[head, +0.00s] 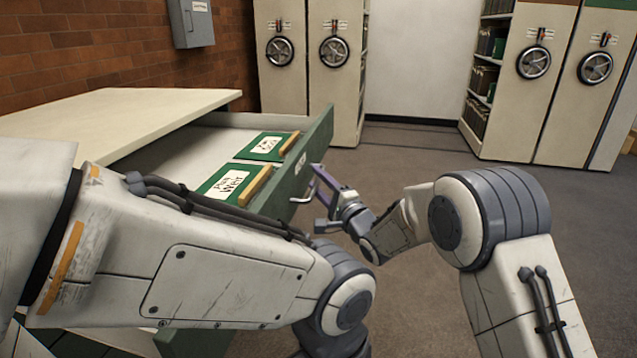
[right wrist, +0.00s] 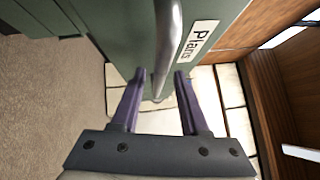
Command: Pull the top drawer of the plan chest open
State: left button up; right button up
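The plan chest (head: 120,112) has a pale top and stands at the left. Its top drawer (head: 320,140) is pulled well out, with a green front. The drawer's metal handle (head: 304,194) shows in the head view, and also in the right wrist view (right wrist: 166,45) beside a "Plans" label (right wrist: 197,40). My right gripper (head: 322,185) is at the handle. In the right wrist view its purple fingers (right wrist: 159,76) stand apart, one on each side of the handle, with gaps visible. My left arm crosses the foreground; its gripper is not visible.
Two green folders (head: 266,146) (head: 228,182) with white labels lie in the drawer. Shelving units with hand wheels (head: 308,90) (head: 545,80) stand at the back. A grey wall box (head: 190,24) hangs on the brick wall. Carpet at the right is clear.

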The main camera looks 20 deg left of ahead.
jog(key=p+v, duration=0.1)
jog(key=v, duration=0.9)
jog(key=shift+d, duration=0.2)
jog(key=shift+s, duration=0.15)
